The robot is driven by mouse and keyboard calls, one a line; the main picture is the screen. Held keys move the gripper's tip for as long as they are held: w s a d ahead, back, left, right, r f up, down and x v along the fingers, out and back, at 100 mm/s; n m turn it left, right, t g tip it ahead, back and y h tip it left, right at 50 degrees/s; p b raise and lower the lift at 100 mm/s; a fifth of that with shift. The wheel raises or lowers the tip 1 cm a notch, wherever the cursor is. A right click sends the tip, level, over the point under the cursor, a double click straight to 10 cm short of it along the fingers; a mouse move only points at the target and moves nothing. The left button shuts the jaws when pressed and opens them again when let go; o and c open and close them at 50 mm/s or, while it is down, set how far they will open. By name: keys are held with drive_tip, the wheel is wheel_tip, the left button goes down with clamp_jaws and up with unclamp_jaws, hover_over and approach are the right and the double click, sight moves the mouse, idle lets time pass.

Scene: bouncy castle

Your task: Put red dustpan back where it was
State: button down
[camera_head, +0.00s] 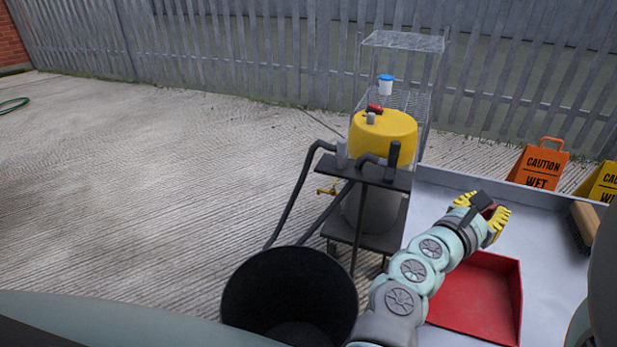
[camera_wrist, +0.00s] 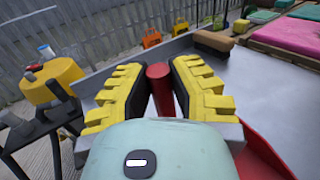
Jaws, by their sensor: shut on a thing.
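The red dustpan (camera_head: 478,298) is over the grey tabletop at the lower right in the head view. Part of it is hidden behind my arm. My gripper (camera_head: 484,211) has yellow ridged fingers and is shut on the dustpan's red handle. In the wrist view the handle (camera_wrist: 160,88) stands between the two fingers of my gripper (camera_wrist: 158,72), and a piece of the red pan (camera_wrist: 262,158) shows at the lower right. I cannot tell whether the pan touches the tabletop.
The grey tabletop (camera_head: 440,190) has a raised rim. A brush (camera_head: 584,226) lies at its right. Orange (camera_head: 541,166) and yellow (camera_head: 600,183) caution signs stand behind it. A dark cart (camera_head: 370,176) with a yellow-topped drum (camera_head: 383,138) and a black bucket (camera_head: 290,295) stand left.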

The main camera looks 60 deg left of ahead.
drive_tip(key=shift+f, duration=0.1)
drive_tip(key=c, duration=1)
unclamp_jaws()
drive_tip(key=shift+o, duration=0.2)
drive_tip(key=shift+r, duration=0.2)
drive_tip(key=shift+s+f, duration=0.1)
drive_tip(key=shift+s, duration=0.15)
drive_tip(key=s, duration=1.1)
drive_tip(key=shift+s+b, duration=0.3)
